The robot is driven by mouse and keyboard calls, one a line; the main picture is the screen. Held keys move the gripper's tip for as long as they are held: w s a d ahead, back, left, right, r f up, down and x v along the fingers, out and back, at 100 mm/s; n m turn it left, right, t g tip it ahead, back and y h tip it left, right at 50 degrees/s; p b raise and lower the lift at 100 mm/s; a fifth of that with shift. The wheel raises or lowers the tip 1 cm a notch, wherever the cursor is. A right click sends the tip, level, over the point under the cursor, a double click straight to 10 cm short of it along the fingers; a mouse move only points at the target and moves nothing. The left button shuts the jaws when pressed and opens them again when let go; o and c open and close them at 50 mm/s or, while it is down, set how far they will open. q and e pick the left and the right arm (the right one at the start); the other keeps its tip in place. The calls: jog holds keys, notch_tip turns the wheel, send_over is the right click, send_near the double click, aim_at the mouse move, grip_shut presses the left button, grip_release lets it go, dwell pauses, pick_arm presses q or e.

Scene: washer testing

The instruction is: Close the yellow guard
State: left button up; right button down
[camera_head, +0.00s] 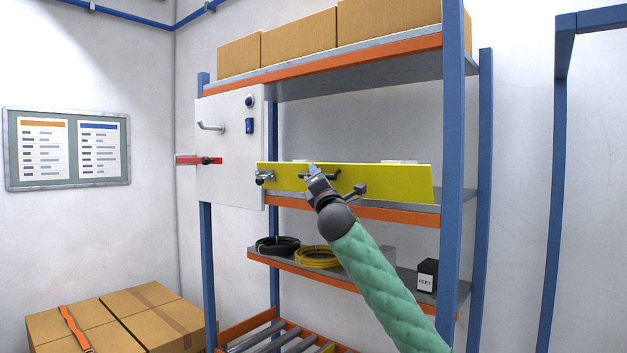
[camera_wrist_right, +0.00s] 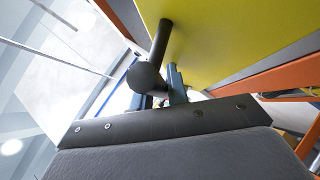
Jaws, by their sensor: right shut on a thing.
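The yellow guard (camera_head: 400,182) is a long flat panel standing upright along the front of the middle shelf, right of a white control box (camera_head: 228,165). It also fills the top of the right wrist view (camera_wrist_right: 230,40). A dark bar handle (camera_head: 334,174) sticks out from its face. My right gripper (camera_head: 313,171) is at the guard's front, shut on this handle, and partly hides it. In the right wrist view a dark rod with a round end (camera_wrist_right: 147,77) stands out from the yellow face beside my fingers. My left gripper is not in view.
A red-handled lever (camera_head: 207,160) is on the control box. Cartons (camera_head: 110,318) stand at lower left.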

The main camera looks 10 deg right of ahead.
jog(key=r+m+g+h, duration=0.1)
jog(key=w+d+m+h+p, duration=0.1)
jog(key=m, duration=0.1)
jog(key=shift+w+d+r+g, duration=0.1)
jog(key=shift+d+r+g, duration=0.2)
jog(key=shift+r+g, duration=0.1)
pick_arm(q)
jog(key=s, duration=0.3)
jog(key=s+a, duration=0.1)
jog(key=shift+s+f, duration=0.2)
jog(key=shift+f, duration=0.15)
pick_arm(e)
jog(key=shift+w+d+m, duration=0.1)
jog(key=shift+m, duration=0.3)
pick_arm(q)
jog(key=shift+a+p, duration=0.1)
jog(key=shift+p, duration=0.2)
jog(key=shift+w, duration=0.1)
